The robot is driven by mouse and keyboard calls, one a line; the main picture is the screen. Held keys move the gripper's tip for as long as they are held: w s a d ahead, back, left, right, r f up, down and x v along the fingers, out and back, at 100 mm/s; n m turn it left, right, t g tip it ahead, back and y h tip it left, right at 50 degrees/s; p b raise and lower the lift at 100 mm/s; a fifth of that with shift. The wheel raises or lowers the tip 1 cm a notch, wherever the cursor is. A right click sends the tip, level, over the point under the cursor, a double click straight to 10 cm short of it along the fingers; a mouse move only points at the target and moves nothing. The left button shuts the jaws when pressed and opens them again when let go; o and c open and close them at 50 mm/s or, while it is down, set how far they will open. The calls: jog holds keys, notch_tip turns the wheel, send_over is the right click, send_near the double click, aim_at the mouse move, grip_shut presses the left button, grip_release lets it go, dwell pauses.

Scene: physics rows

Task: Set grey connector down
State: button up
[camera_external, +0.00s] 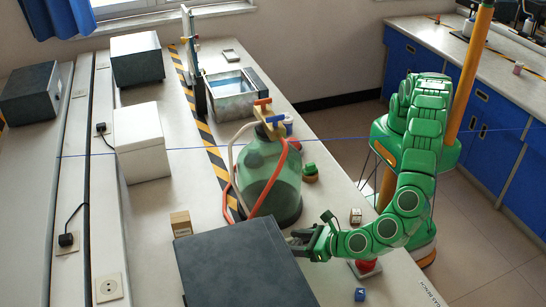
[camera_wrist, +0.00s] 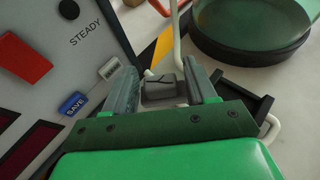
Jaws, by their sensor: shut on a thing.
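My gripper (camera_external: 303,240) is low over the bench, between the dark box and the green glass bottle. The wrist view shows its two grey fingers (camera_wrist: 163,82) shut on the grey connector (camera_wrist: 160,91), a small blocky piece with a pale tip. The connector's underside is hidden, so I cannot tell whether it touches the bench. In the external view I cannot make the connector out apart from the fingers.
A dark box (camera_external: 240,265) stands close on the left; a panel marked STEADY (camera_wrist: 60,50) shows in the wrist view. The green bottle (camera_external: 272,190) with red and white tubes stands behind. A blue cube (camera_external: 360,295) and red-topped item (camera_external: 366,267) lie near the front edge.

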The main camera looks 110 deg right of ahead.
jog(key=shift+w+a+f, duration=0.25)
jog(key=shift+w+f, duration=0.2)
jog(key=shift+f, duration=1.75)
jog(key=shift+f, duration=0.15)
jog(key=o, duration=0.8)
jog(key=shift+c, duration=0.2)
jog(key=shift+r, duration=0.2)
jog(key=v, duration=1.2)
jog(key=shift+f, duration=0.15)
